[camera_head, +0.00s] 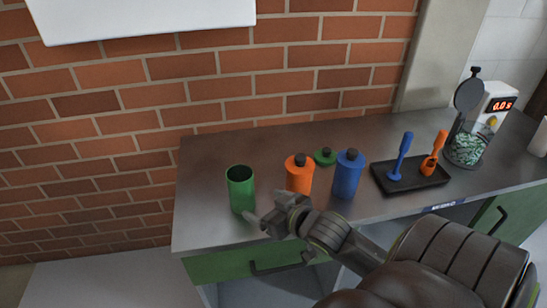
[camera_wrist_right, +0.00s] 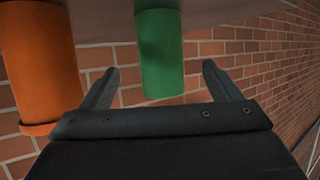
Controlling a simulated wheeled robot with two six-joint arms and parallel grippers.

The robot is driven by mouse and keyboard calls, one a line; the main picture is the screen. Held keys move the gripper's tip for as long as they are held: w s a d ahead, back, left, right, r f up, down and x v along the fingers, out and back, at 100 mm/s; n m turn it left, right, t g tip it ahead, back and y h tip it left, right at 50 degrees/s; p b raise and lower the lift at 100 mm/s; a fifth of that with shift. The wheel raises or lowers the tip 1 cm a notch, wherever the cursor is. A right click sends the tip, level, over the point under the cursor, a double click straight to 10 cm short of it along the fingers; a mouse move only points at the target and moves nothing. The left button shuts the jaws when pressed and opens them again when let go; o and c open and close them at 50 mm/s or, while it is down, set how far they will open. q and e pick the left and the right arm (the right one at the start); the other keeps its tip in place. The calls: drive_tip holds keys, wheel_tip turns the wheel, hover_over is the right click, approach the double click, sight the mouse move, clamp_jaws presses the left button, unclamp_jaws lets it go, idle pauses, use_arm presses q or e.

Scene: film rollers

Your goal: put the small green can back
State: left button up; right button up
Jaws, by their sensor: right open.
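The small green can (camera_head: 240,196) stands upright and open-topped, without a lid, near the left end of the counter. In the right wrist view the green can (camera_wrist_right: 160,60) shows between and beyond the two fingers. My right gripper (camera_head: 267,210) is open and empty, just to the right and in front of the can. I cannot tell whether a finger touches it. A green lid with a dark knob (camera_head: 325,156) lies on the counter behind the bottles. My left gripper is not in view.
An orange bottle (camera_head: 299,175) stands close to the right of the green can, with a blue bottle (camera_head: 347,175) beyond it. A black tray (camera_head: 415,180) holds a blue and an orange tool. A timer-like device (camera_head: 495,108) and a glass jar (camera_head: 467,147) stand farther right. The counter's left end (camera_head: 205,215) is clear.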

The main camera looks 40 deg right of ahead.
drive_tip(key=shift+v, duration=1.35)
drive_tip(key=s+a+f+g+h, duration=0.1)
drive_tip(key=s+a+f+g, duration=0.1)
drive_tip(key=s+f+g, duration=0.5)
drive_tip(key=s+a+f+g+h, duration=0.1)
drive_tip(key=s+a+f+g, duration=0.3)
drive_tip(key=s, duration=0.6)
drive_tip(key=s+f+x, duration=0.1)
drive_tip(key=s+x, duration=0.2)
drive_tip(key=x, duration=1)
drive_tip(key=s+x, duration=0.3)
drive_tip(key=x, duration=0.9)
drive_tip(key=s+a+f+g+y, duration=0.1)
drive_tip(key=s+f, duration=1.3)
drive_tip(key=f, duration=0.2)
drive_tip(key=shift+s+a+f+m, duration=0.2)
drive_tip(key=shift+s+f+m, duration=0.1)
drive_tip(key=shift+s, duration=0.1)
drive_tip(key=shift+c, duration=0.3)
